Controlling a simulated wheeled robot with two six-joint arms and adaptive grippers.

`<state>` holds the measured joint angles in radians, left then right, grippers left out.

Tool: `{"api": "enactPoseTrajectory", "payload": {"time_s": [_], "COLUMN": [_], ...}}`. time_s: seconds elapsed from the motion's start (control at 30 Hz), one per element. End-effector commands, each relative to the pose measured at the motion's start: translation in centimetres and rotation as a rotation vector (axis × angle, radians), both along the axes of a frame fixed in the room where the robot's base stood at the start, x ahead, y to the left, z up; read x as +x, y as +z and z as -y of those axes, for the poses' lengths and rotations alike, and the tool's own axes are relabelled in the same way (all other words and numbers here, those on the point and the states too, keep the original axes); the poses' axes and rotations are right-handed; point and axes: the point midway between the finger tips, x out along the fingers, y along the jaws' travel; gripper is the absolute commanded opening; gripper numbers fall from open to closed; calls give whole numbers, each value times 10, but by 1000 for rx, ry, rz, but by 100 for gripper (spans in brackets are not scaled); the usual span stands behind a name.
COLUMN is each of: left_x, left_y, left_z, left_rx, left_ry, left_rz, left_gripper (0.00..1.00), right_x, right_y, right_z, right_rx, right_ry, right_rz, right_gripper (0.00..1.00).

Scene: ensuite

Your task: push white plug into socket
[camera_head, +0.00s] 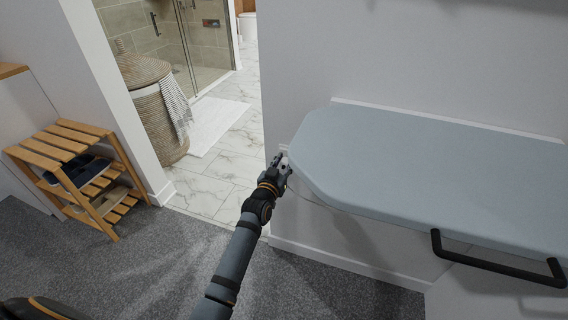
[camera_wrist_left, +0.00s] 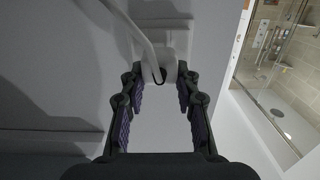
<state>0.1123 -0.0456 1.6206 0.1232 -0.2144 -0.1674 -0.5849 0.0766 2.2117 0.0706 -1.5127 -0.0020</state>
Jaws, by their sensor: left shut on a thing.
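My left gripper (camera_head: 280,165) reaches to the wall just left of the ironing board. It also shows in the left wrist view (camera_wrist_left: 158,80), with its fingers either side of the white plug (camera_wrist_left: 154,66), shut on it. A white cord runs up and left from the plug. A pale socket plate (camera_wrist_left: 172,40) shows on the wall behind the plug. The plug is at or very close to the plate; I cannot tell whether its pins are in. In the head view the gripper mostly hides plug and socket. My right gripper is not in view.
The blue-grey ironing board (camera_head: 430,180) juts from the wall close right of my gripper, with a black handle (camera_head: 495,265) below. A doorway to a tiled bathroom is on the left. A wooden shoe rack (camera_head: 75,150) and wicker basket (camera_head: 155,115) stand there. The carpet is clear.

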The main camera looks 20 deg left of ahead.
Motion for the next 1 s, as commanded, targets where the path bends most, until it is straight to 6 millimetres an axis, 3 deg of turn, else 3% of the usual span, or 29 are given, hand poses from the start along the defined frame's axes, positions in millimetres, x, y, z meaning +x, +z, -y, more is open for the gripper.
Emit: {"api": "enactPoseTrajectory", "payload": {"time_s": [0.53,0.57,0.7,0.77,1.0], "left_x": [12,12,11,11,11], "left_y": [1,1,1,1,0], "left_z": [0,0,0,0,0], "left_rx": [0,0,0,0,0], "left_ry": [0,0,0,0,0], "left_rz": [3,3,2,1,0], "left_gripper": [0,34,53,57,57], "right_x": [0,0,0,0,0], "right_y": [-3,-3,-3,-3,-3], "right_z": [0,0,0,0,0], "right_rx": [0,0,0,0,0], "right_ry": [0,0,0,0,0], "right_rz": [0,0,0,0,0], "right_gripper": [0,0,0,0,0]}}
